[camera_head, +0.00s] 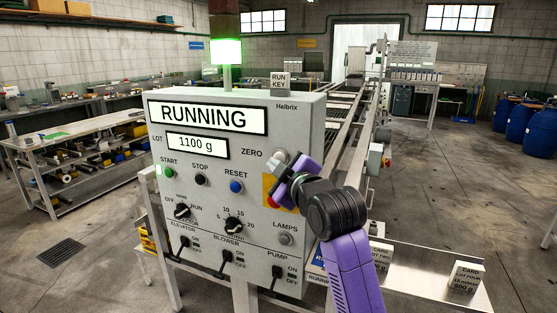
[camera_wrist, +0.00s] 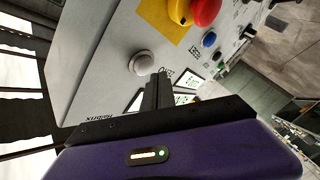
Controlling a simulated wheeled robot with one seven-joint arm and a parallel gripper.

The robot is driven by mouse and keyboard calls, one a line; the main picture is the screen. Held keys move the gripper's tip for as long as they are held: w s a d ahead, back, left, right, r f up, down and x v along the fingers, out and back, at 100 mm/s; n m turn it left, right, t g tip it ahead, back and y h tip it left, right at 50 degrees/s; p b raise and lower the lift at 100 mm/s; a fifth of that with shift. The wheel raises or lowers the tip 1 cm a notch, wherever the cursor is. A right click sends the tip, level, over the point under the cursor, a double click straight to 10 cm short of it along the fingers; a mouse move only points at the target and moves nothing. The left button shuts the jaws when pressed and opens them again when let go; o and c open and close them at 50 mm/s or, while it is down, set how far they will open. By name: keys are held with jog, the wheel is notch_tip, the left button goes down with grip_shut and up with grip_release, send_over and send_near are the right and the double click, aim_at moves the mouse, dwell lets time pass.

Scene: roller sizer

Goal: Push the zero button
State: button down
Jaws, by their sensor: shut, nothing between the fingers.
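The zero button is a round pale grey cap (camera_head: 279,157) on the grey control panel (camera_head: 215,185), right of the ZERO label. In the wrist view the zero button (camera_wrist: 142,63) shows whole, just beyond and left of the fingertips. My gripper (camera_head: 293,163) is in front of the panel's upper right part, its purple body partly covering it. In the wrist view my gripper (camera_wrist: 160,77) has its dark fingers together and empty, pointing towards the panel. The tips appear close to the button; I cannot tell whether they touch it.
A red knob (camera_wrist: 205,11) on a yellow plate (camera_wrist: 163,14) sits near the button, and a blue RESET button (camera_head: 236,187) is further left. The lit display reads RUNNING (camera_head: 207,116); a smaller one reads 1100 g (camera_head: 197,145). A conveyor frame (camera_head: 352,150) stands behind the panel.

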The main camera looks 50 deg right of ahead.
dwell(0.3)
jog(key=shift+w+d, duration=0.15)
jog(key=shift+d, duration=0.25)
jog(key=shift+w+d, duration=0.15)
jog(key=shift+d, duration=0.35)
dwell(0.7)
jog(key=shift+a, duration=0.2)
jog(key=shift+s+a+p, duration=0.35)
jog(key=shift+a, duration=0.35)
jog(key=shift+a, duration=0.1)
jog(key=shift+s+a+p, duration=0.2)
jog(key=shift+s+a, duration=0.1)
jog(key=shift+a, duration=0.45)
jog(key=shift+s+a+p, duration=0.15)
jog(key=shift+s+a, duration=0.1)
jog(key=shift+a, duration=0.5)
jog(key=shift+s+a+p, duration=0.2)
jog(key=shift+s+a, duration=0.1)
jog(key=shift+a, duration=0.45)
